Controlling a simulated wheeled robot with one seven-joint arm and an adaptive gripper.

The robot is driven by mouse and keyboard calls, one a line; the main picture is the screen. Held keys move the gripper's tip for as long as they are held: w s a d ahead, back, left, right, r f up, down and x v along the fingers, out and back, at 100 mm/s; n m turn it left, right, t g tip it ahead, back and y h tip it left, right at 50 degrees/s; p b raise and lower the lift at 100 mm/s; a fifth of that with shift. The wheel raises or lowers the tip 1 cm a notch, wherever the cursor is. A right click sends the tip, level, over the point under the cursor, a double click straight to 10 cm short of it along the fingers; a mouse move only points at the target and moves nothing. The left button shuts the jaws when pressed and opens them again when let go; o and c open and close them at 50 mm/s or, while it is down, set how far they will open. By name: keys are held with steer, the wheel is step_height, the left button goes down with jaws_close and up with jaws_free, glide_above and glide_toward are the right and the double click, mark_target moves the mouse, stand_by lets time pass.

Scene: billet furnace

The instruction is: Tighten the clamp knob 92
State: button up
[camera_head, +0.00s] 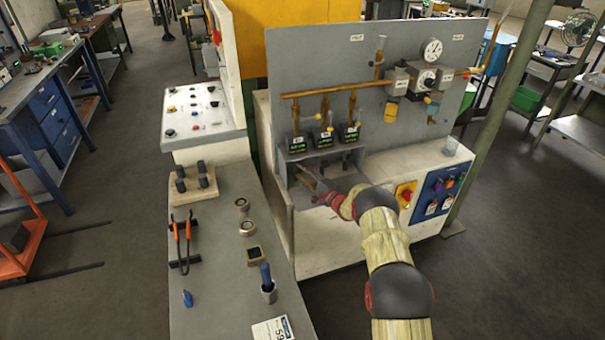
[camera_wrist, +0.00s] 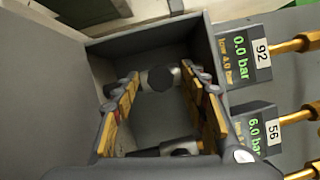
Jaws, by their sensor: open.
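In the wrist view, a dark round knob on a pale grey fitting (camera_wrist: 160,78) sits inside a grey box recess, between my fingers and beyond their tips. It lines up roughly with the display labelled 92 (camera_wrist: 240,58), which reads 0.0 bar, so it appears to be clamp knob 92; no label shows on the knob itself. My gripper (camera_wrist: 166,85) is open and empty, with yellow-padded fingers apart on both sides of the knob. Contact cannot be seen. In the head view, my gripper (camera_head: 306,176) reaches into the recess under the displays, and the knob cannot be made out.
A second fitting (camera_wrist: 180,149) lies lower in the recess, partly hidden by my gripper. A display labelled 56 (camera_wrist: 257,132) reads 6.0 bar. The recess walls (camera_wrist: 145,38) stand close around my fingers. A grey bench (camera_head: 215,290) with tools stands at the left.

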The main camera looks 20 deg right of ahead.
steer(key=v, duration=1.2)
steer(key=shift+f, duration=0.1)
